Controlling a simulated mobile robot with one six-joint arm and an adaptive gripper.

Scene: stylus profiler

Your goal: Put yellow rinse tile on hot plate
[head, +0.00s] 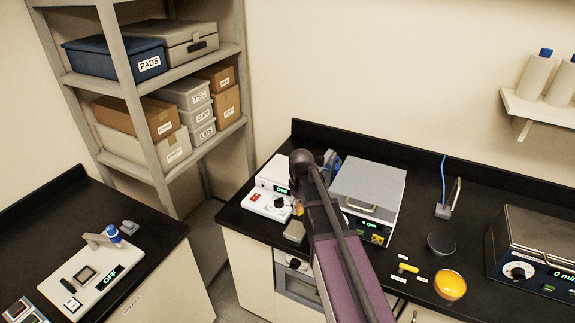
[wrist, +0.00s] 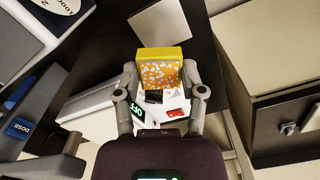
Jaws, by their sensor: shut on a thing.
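My gripper (wrist: 162,78) is shut on the yellow rinse tile (wrist: 163,62), a yellow block with a white-speckled orange face. The two fingers press its left and right sides in the wrist view. A white unit with an OFF display, a red switch and a black knob (head: 262,203), which may be the hot plate, stands at the left end of the back counter. Parts of this unit show beyond the tile in the wrist view (wrist: 174,114), where the tile covers some of it. In the head view my arm hides most of the gripper.
A grey square slab (head: 295,231) lies near the counter's front edge. A grey lidded machine (head: 368,190) stands right of the white unit. A yellow-orange dish (head: 450,285) and a dark dish (head: 441,243) are farther right. Another OFF device (head: 90,275) is on the left counter.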

